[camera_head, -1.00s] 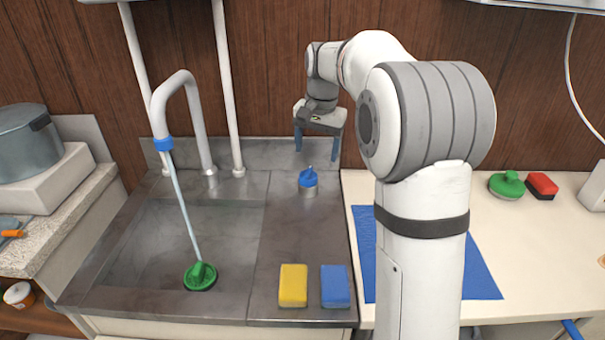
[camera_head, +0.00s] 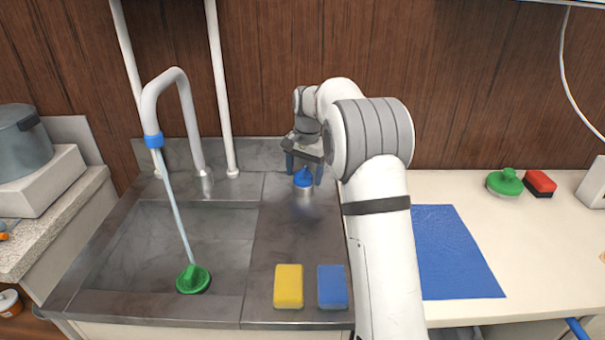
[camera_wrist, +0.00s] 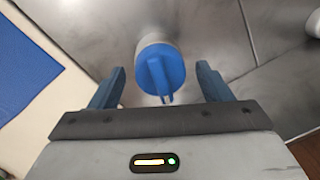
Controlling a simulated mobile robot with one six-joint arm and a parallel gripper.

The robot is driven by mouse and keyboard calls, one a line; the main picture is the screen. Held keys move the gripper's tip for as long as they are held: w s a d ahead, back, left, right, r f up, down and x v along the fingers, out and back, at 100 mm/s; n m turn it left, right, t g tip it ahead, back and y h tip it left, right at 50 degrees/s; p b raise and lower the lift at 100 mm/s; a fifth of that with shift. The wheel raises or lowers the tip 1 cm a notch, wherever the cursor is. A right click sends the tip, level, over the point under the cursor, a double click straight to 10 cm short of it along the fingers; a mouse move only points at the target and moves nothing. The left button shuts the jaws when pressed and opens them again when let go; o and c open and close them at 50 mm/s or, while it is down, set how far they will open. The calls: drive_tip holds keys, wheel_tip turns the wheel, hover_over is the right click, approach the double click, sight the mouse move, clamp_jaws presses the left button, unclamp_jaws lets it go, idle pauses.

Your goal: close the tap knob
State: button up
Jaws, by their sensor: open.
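The blue tap knob (camera_head: 304,178) sits on a short metal stem on the steel counter, right of the sink. In the wrist view the knob (camera_wrist: 160,70) shows a raised blue ridge across its top. My gripper (camera_head: 304,172) is open and above the knob, with one blue finger on each side of it. In the wrist view the knob lies between and a little beyond the two fingertips (camera_wrist: 160,75), with a gap on each side. Water runs from the white curved tap (camera_head: 170,110) into the sink (camera_head: 140,240).
A green knobbed plug (camera_head: 193,279) lies in the sink. A yellow sponge (camera_head: 288,287) and a blue sponge (camera_head: 332,287) lie at the counter's front. A blue cloth (camera_head: 455,250), a green scrubber (camera_head: 505,183) and a red sponge (camera_head: 540,183) are on the right worktop.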

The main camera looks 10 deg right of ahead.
sight(306, 171)
drive_tip(key=shift+f, duration=0.1)
drive_tip(key=shift+c, duration=0.4)
drive_tip(key=c, duration=0.9)
drive_tip(key=shift+r+n+p, duration=0.25)
drive_tip(key=shift+n+p, duration=0.45)
drive_tip(key=shift+p, duration=0.1)
drive_tip(key=shift+w+f+n+p, duration=0.1)
drive_tip(key=shift+f+n+p, duration=0.1)
drive_tip(key=shift+n+p, duration=0.75)
drive_tip(key=shift+n+b, duration=0.25)
drive_tip(key=shift+b, duration=0.05)
drive_tip(key=o, duration=1)
drive_tip(key=shift+d+r, duration=0.15)
drive_tip(key=shift+r, duration=1.8)
drive_tip(key=shift+d+r, duration=0.1)
drive_tip(key=shift+r, duration=1.8)
